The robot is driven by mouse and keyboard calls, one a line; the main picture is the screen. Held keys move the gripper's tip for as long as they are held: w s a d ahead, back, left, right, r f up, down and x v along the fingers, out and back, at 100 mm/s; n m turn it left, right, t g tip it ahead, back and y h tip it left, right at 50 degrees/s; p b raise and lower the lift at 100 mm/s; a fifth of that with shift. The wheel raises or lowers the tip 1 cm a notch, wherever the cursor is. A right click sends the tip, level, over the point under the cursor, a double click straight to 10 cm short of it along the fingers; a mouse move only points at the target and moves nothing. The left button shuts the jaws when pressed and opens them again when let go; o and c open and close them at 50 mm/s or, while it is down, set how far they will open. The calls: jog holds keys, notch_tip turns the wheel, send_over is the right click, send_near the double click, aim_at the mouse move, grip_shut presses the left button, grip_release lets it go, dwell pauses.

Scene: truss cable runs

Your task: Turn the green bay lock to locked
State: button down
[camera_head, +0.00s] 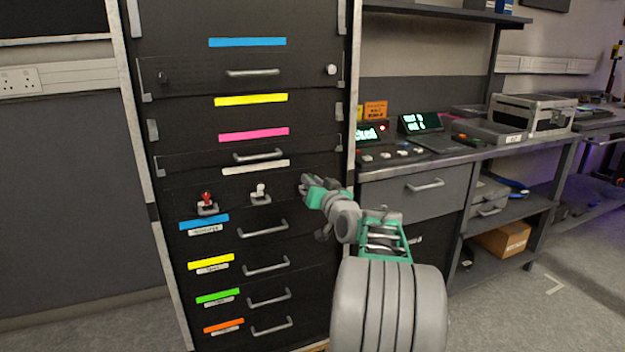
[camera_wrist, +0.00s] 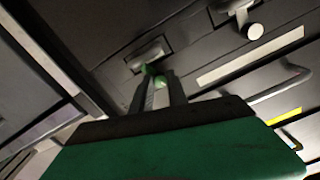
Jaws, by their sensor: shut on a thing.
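The green bay lock (camera_wrist: 161,82) is a small green lever on a grey plate on the dark cabinet front. It shows between my fingertips in the wrist view. My gripper (camera_head: 306,185) reaches the right side of the cabinet's lock row in the head view, where it hides the green lock. In the wrist view my gripper (camera_wrist: 157,84) is shut on the green lock's lever. Which way the lever is turned cannot be told clearly, as the fingers cover part of it.
A red lock (camera_head: 206,202) and a white lock (camera_head: 260,194) stand to the left in the same row. Drawers with handles and coloured strips lie above and below. A workbench (camera_head: 440,162) with lit displays stands to the right of the cabinet.

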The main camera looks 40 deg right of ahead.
jog(key=m+p, duration=0.2)
jog(key=m, duration=0.3)
jog(key=shift+r, duration=0.1)
jog(key=shift+m+p, duration=0.3)
jog(key=shift+p, duration=0.05)
dwell(0.3)
jog(key=c, duration=1.3)
grip_release()
jog(key=v, duration=0.7)
jog(key=shift+s+p, duration=0.4)
jog(key=shift+a, duration=0.15)
